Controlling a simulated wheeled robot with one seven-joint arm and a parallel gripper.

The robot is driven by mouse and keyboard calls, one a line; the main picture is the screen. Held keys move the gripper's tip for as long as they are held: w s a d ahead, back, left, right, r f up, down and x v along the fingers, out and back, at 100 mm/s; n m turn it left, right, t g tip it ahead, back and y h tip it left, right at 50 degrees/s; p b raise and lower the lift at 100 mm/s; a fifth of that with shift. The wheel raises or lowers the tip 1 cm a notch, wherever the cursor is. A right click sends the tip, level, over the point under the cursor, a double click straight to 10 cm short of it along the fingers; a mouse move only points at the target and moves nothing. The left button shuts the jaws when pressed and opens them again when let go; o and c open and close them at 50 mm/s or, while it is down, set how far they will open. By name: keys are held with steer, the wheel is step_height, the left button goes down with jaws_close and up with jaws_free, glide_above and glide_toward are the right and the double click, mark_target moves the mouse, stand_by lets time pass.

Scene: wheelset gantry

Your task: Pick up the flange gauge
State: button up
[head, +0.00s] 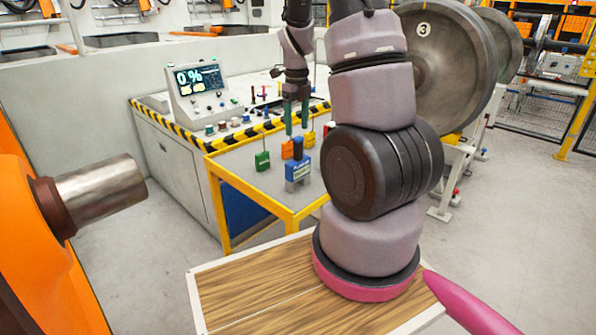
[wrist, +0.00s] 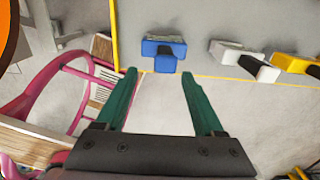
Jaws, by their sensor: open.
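No readable label tells me which piece is the flange gauge. The nearest candidate is a blue block-shaped tool (head: 298,172) with an upright stem, standing on the yellow-edged table (head: 240,160). It also shows in the wrist view as a blue T-shaped piece (wrist: 164,50), just beyond and between my fingertips. My gripper (head: 297,118), with green fingers, hangs above the table's back part in the head view. In the wrist view my gripper (wrist: 159,74) is open, with nothing between its fingers.
A green tool (head: 262,160) and an orange one (head: 287,150) stand near the blue one. The wrist view also shows a white-and-black piece (wrist: 240,58) and a yellow one (wrist: 294,63) to the right. A console (head: 198,92) and a large wheel (head: 445,65) stand behind.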

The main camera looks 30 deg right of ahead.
mark_target(298, 151)
step_height(298, 151, down, 4)
steer(key=shift+f, duration=0.25)
steer(key=f, duration=0.5)
steer(key=shift+w+d+f, duration=0.15)
steer(key=shift+w+d, duration=0.15)
jaws_close()
stand_by(1.0)
